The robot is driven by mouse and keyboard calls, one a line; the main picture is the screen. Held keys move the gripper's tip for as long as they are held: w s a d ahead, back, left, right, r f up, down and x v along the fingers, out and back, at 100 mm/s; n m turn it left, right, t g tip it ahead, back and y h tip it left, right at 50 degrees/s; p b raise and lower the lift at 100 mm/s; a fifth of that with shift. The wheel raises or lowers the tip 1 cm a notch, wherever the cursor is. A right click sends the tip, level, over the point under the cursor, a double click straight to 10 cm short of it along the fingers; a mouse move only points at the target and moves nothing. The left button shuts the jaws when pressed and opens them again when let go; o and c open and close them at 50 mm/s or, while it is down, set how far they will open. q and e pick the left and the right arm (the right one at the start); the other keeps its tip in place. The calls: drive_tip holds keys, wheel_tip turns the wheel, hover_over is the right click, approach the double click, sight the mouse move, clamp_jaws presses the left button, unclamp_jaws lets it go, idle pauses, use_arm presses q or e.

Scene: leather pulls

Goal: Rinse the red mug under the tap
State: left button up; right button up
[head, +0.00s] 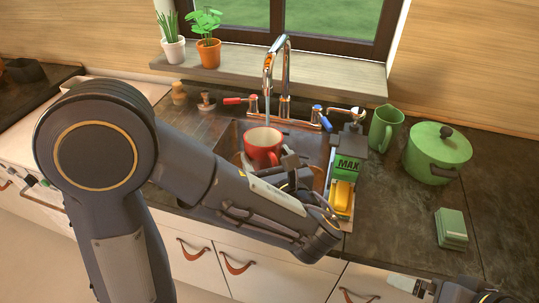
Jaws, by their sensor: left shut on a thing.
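The red mug (262,143) is upright over the sink (228,142), its open rim facing up. The tap (283,70) arches above it, and a thin bluish stream comes down from the spout toward the mug's opening. My left gripper (284,164) is at the mug's right side and shut on it; its fingertips are partly hidden by my own wrist and forearm. The mug's lower part and handle are hard to make out.
The tap's red lever (233,101) and blue lever (318,109) flank the spout. Further right are a green jug (385,128), lidded green pot (437,155) and green block (452,227).

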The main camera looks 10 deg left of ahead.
use_arm(q)
drive_tip(key=w+a+f, duration=0.2)
drive_tip(key=w, duration=1.1)
drive_tip(key=shift+w+a+b, duration=0.3)
drive_tip(key=shift+b, duration=0.1)
drive_tip(key=shift+d, duration=0.1)
drive_tip(key=s+d, duration=0.2)
drive_tip(key=s, duration=0.5)
drive_tip(key=shift+b, duration=0.45)
